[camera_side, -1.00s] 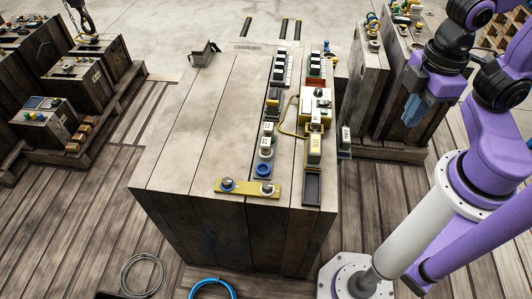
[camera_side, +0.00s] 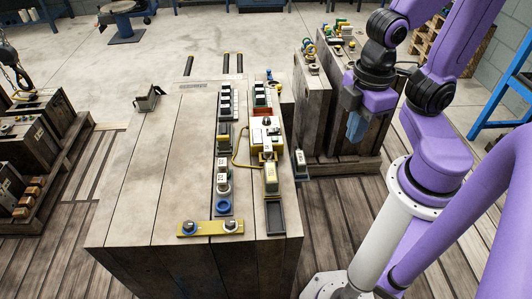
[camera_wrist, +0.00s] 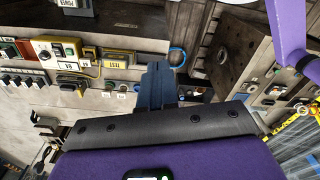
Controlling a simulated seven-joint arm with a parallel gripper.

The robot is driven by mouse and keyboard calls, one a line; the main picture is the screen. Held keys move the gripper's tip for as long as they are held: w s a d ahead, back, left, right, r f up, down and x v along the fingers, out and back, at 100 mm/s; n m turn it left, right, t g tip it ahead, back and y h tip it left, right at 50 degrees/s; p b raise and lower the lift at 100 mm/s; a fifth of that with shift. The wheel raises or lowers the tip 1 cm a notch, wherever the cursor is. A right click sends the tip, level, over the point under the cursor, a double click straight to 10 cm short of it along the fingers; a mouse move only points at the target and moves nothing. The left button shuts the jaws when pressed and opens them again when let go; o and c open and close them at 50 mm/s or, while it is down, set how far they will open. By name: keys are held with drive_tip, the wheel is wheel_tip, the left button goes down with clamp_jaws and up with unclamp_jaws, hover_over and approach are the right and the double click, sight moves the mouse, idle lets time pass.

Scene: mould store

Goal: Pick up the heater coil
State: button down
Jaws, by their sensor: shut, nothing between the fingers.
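My gripper (camera_side: 356,126) hangs in the air to the right of the wooden block bench (camera_side: 160,150), apart from everything on it. Its blue fingers (camera_wrist: 155,86) are together and empty in the wrist view. I cannot pick out a heater coil with certainty.
A row of switches (camera_side: 226,103) and a yellow-and-white control box (camera_side: 265,131) stand on the bench. A yellow bar with two knobs (camera_side: 210,228) lies at its front. Tall wooden blocks (camera_side: 314,100) stand behind my gripper. The bench top's left half is mostly clear.

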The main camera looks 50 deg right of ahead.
idle(0.3)
drive_tip(key=c, duration=0.8)
unclamp_jaws()
drive_tip(key=m, duration=2.2)
hover_over(268, 148)
wheel_tip(268, 148, down, 10)
drive_tip(key=f, duration=1.1)
drive_tip(key=shift+s+d+f, duration=0.15)
drive_tip(key=shift+s+d, duration=0.05)
drive_tip(key=shift+d, duration=0.1)
drive_tip(key=shift+w+a+f, duration=0.1)
drive_tip(key=shift+a+f, duration=0.1)
drive_tip(key=shift+f, duration=1.15)
drive_tip(key=shift+a+f, duration=0.15)
drive_tip(key=shift+f, duration=1.2)
